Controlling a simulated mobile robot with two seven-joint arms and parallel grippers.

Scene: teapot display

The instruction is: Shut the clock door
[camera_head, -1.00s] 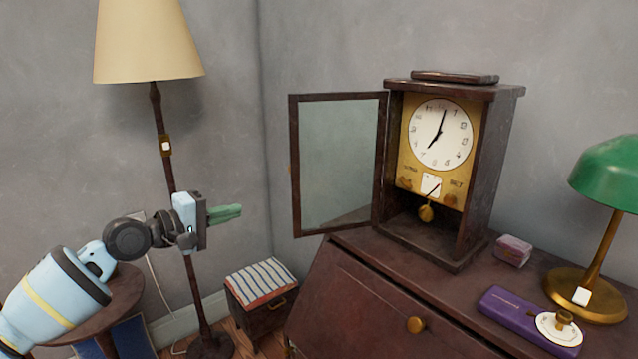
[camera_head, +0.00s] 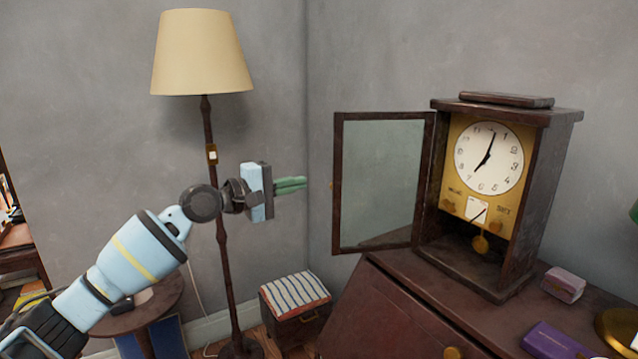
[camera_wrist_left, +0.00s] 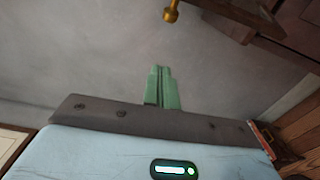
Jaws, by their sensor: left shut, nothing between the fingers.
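The clock (camera_head: 483,200) stands on the dark wooden desk at the right of the head view, with a white dial and a brass pendulum. Its glazed door (camera_head: 379,185) is hinged on the clock's left side and stands wide open to the left. My left gripper (camera_head: 304,184) is left of the door's free edge, apart from it in the picture, with its green fingers together and empty, pointing right. The fingers also show in the left wrist view (camera_wrist_left: 162,88) against the grey wall. My right gripper is in neither view.
A floor lamp (camera_head: 203,55) stands behind my left arm. A striped stool (camera_head: 296,297) is on the floor beside the desk (camera_head: 385,310). A pink box (camera_head: 564,284) and a purple case (camera_head: 556,341) lie on the desk right of the clock.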

